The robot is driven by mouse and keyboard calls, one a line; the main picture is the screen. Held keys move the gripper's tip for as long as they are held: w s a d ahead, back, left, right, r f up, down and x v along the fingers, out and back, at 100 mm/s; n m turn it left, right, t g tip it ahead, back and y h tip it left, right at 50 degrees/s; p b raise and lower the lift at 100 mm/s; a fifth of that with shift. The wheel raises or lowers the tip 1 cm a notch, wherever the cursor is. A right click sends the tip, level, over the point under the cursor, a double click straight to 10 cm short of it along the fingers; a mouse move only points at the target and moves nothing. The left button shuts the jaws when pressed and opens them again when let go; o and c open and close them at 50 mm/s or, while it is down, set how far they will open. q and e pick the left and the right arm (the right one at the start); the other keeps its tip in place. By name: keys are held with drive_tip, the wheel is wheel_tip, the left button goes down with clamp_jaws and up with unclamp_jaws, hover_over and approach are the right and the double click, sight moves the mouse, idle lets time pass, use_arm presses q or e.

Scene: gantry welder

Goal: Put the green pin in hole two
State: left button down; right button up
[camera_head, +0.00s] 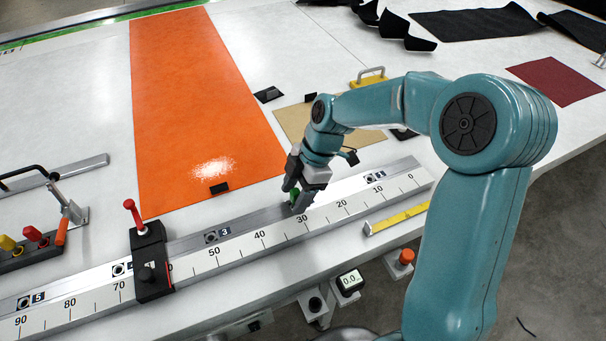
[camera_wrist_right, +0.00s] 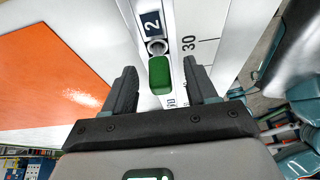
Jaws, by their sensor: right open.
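The green pin (camera_wrist_right: 159,75) shows its block-shaped green head in the right wrist view, right against the round metal hole two (camera_wrist_right: 157,46) beside the label "2". It appears to stand at that hole; how deep it sits I cannot tell. In the head view only a little green (camera_head: 292,196) shows at the scale rail (camera_head: 262,229). My right gripper (camera_head: 294,200) is over the rail near the 30 mark. Its jaws are open, one finger on each side of the pin's head with gaps visible. It hides hole two in the head view. My left gripper is out of view.
A black stop with a red knob (camera_head: 150,262) straddles the rail to the left. Hole three (camera_head: 211,237) is free. A holder (camera_head: 30,250) with red and yellow pins stands far left. An orange sheet (camera_head: 195,100) lies behind the rail; a yellow ruler (camera_head: 398,217) lies in front.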

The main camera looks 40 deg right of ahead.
drive_tip(key=v, duration=1.5)
drive_tip(key=shift+r, duration=0.35)
drive_tip(key=shift+s+d, duration=0.1)
drive_tip(key=shift+s, duration=0.05)
